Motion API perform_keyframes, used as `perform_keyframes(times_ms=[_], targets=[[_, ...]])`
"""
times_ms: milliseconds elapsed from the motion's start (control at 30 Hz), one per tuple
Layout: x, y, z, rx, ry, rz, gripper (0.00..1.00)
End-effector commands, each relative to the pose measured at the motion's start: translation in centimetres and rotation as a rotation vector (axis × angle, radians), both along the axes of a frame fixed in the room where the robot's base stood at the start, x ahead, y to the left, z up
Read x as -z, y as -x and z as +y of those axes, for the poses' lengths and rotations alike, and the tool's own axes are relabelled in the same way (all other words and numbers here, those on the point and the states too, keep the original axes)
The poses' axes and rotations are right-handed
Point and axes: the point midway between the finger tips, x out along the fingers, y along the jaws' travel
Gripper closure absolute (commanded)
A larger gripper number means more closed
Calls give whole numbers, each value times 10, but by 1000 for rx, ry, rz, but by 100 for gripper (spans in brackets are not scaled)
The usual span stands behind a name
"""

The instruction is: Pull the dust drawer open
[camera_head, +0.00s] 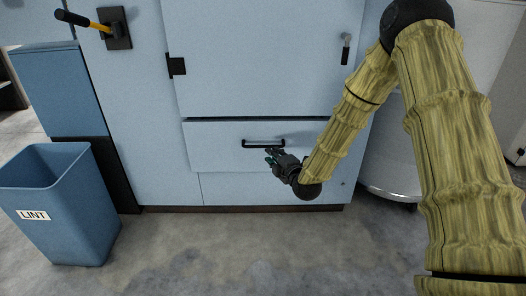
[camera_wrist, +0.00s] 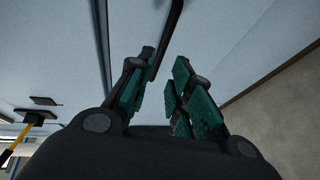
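The dust drawer (camera_head: 218,150) is a pale blue panel low on the front of the pale blue machine. A dark line runs along its top edge; I cannot tell whether it stands slightly out. Its black bar handle (camera_head: 263,143) is on the panel's middle. My gripper (camera_head: 271,156) is just in front of and below the handle's right part. In the wrist view my gripper (camera_wrist: 164,75) has its teal-padded fingers apart. The handle (camera_wrist: 174,20) runs down from the top edge to between the fingertips. I cannot tell whether they touch it.
A blue LINT bin (camera_head: 72,215) stands on the floor at the left. A larger door (camera_head: 260,60) with a small latch handle (camera_head: 346,48) is above the drawer. A yellow-and-black lever (camera_head: 88,22) sticks out at upper left. The concrete floor (camera_head: 240,255) in front is clear.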

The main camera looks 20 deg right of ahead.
Motion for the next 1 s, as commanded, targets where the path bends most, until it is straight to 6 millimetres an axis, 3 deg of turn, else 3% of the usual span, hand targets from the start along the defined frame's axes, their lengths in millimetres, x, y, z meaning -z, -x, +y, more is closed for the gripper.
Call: perform_keyframes(times_ms=[600,1000], targets=[[19,-86,10,0,-3,1,79],[18,-98,12,0,-3,2,79]])
